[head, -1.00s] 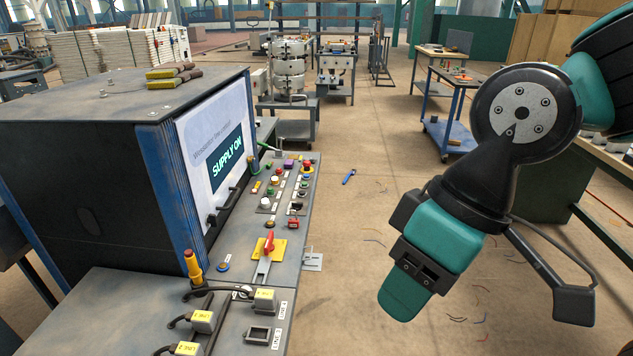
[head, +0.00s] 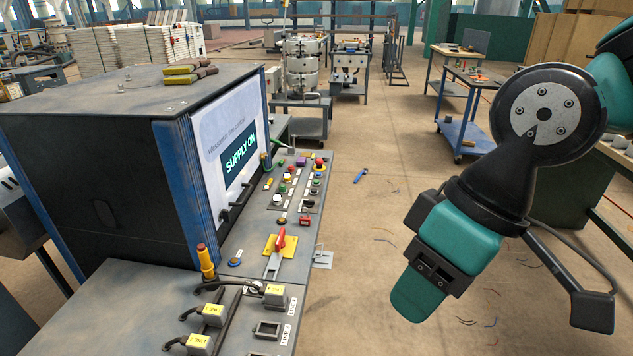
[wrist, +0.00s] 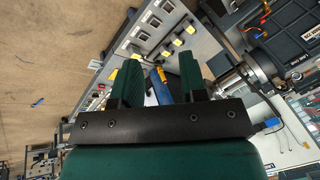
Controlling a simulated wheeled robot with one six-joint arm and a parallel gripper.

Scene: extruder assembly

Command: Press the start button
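The control panel (head: 262,225) slopes along the front of a big dark cabinet, with several small coloured buttons. I cannot read which is the start button. The screen (head: 238,153) above reads "SUPPLY ON". My gripper (head: 418,292) hangs in the air right of the panel, apart from it, pointing down. In the wrist view my gripper (wrist: 158,72) has its two green fingers apart with nothing held between them. The panel edge shows beyond them.
A red lever (head: 280,240) on a yellow plate and a yellow-orange handle (head: 206,262) stick up from the panel. Yellow-labelled plugs (head: 275,294) with cables sit at its near end. The floor (head: 365,245) right of the panel is mostly clear, with a blue object (head: 361,175) on it.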

